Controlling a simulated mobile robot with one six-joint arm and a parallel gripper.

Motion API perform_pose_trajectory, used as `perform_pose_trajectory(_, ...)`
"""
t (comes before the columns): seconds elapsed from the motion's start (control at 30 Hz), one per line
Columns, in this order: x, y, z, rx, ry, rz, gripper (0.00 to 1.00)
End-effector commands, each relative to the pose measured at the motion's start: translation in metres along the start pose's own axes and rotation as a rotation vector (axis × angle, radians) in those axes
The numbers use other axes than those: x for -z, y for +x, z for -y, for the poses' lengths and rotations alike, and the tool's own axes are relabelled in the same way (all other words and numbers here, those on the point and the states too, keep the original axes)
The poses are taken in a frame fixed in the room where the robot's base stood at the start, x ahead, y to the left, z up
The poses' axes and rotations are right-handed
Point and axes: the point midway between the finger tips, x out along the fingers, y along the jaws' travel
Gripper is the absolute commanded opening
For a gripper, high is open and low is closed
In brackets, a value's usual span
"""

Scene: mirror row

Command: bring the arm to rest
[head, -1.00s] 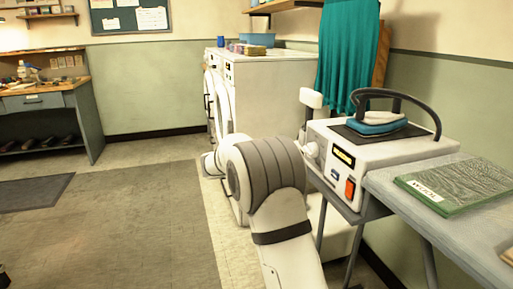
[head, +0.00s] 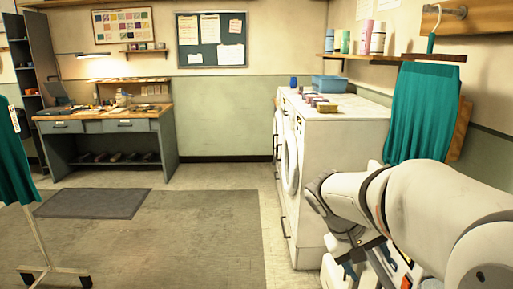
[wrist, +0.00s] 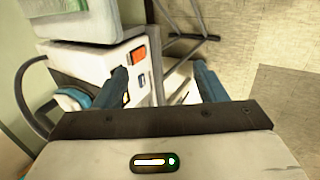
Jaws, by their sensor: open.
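My white arm fills the lower right of the head view, bent, with its wrist end near the iron station. My gripper (wrist: 165,78) shows in the wrist view with two dark blue fingers spread apart and nothing held between them. The white iron station (wrist: 112,62) with its orange switch lies beyond the fingers in that view. The blue iron (wrist: 72,99) rests on the station at the left. In the head view my arm hides most of the station. I cannot tell from the pictures how far the fingers are from it.
White washing machines (head: 345,130) stand along the right wall, left of my arm. A teal garment (head: 425,110) hangs behind it. A workbench (head: 105,122) is at the back left. A garment stand (head: 38,245) is at the left.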

Motion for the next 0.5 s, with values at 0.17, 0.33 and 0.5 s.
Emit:
perform_pose_trajectory(0.17, -0.046, -0.049, 0.004, 0.201, 0.013, -0.060, 0.65)
perform_pose_trajectory(0.33, -0.081, -0.084, 0.017, 0.373, 0.039, -0.133, 0.65)
perform_pose_trajectory(0.5, -0.102, -0.108, 0.028, 0.492, 0.069, -0.199, 0.65)
